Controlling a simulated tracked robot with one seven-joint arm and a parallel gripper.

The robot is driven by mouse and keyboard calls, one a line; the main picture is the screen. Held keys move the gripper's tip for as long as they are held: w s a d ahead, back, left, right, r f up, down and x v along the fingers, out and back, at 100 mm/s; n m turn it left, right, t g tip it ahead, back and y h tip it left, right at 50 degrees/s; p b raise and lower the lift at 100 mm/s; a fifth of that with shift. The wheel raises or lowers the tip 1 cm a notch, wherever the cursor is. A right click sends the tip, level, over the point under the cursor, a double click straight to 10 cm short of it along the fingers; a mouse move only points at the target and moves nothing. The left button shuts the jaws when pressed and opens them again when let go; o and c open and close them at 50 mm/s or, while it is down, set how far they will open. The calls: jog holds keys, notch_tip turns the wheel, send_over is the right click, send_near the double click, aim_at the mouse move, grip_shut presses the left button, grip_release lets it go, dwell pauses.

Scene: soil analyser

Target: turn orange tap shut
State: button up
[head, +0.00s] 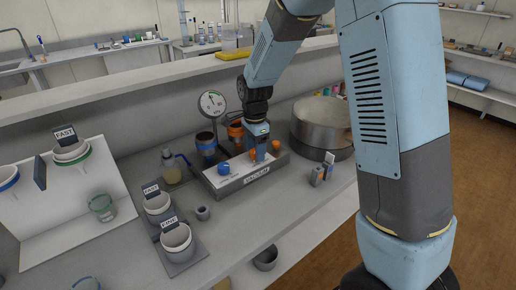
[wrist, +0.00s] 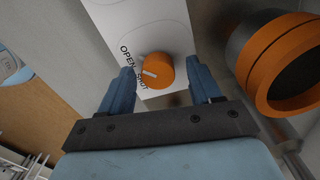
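The orange tap (wrist: 159,70) is a round knob on a white panel in the wrist view. Its white mark lies on the left side of the knob, near the printed words OPEN and SHUT; exactly which word it meets is hard to tell. My gripper (wrist: 162,78) is open, with one blue finger on each side of the knob and a visible gap to both. In the head view my gripper (head: 259,148) points down at the box labelled VACUUM (head: 257,178), and an orange knob (head: 275,146) shows just right of it.
A blue tap (head: 224,168) sits at the box's left. A large orange-rimmed jar (wrist: 290,65) stands close right of my gripper in the wrist view. A gauge (head: 212,103) and a metal drum (head: 322,125) stand behind. Cups (head: 177,240) stand at front left.

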jog(key=shift+r, duration=0.1)
jog(key=c, duration=1)
jog(key=shift+d, duration=0.25)
jog(key=shift+a, duration=0.15)
jog(key=shift+n, duration=0.3)
jog(key=shift+w+a+n, duration=0.1)
jog(key=shift+n, duration=0.8)
jog(key=n, duration=1)
jog(key=shift+n, duration=0.4)
jog(key=n, duration=0.4)
jog(key=shift+n, duration=0.3)
